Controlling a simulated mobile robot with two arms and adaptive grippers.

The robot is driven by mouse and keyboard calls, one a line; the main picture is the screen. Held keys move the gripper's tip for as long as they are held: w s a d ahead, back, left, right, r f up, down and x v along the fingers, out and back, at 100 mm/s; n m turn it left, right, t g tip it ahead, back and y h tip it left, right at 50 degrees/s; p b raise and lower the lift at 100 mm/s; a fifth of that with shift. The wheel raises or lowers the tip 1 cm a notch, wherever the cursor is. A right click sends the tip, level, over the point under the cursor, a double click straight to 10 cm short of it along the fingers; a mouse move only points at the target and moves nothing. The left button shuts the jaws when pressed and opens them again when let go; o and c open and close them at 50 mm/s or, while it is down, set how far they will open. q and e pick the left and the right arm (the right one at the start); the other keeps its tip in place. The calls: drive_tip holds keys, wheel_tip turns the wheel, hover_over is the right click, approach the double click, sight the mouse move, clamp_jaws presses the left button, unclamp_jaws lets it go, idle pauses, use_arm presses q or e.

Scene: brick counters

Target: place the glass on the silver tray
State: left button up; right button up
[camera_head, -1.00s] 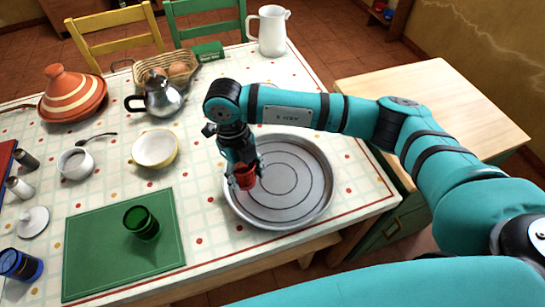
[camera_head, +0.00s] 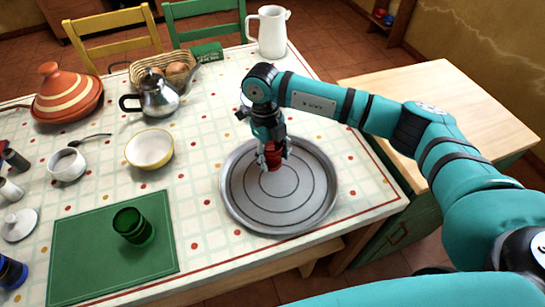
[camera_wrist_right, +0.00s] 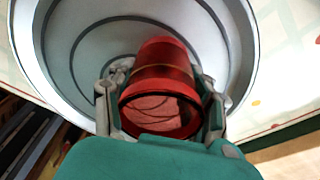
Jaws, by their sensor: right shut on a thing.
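A red glass (camera_head: 273,160) is held in my right gripper (camera_head: 273,158), over the round silver tray (camera_head: 290,213). In the right wrist view the red glass (camera_wrist_right: 162,90) sits between the two fingers (camera_wrist_right: 160,105), which are shut on its sides. The tray (camera_wrist_right: 75,45) shows beneath and around it. I cannot tell whether the glass touches the tray. The glass is partly hidden by the fingers in the head view. My left gripper is not in view.
A green glass (camera_head: 133,226) stands on a green mat (camera_head: 90,262), and a blue glass (camera_head: 10,272) is at the left edge. A yellow-rimmed bowl (camera_head: 150,150), teapot (camera_head: 158,95), tagine (camera_head: 67,95) and white pitcher (camera_head: 269,32) stand behind. The tray is otherwise empty.

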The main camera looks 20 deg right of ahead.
drive_tip(key=o, duration=1.2)
drive_tip(key=shift+o, duration=0.2)
wheel_tip(320, 180, up, 12)
drive_tip(key=w+b, duration=0.1)
drive_tip(key=shift+w+a, duration=0.25)
drive_tip(key=shift+a, duration=0.2)
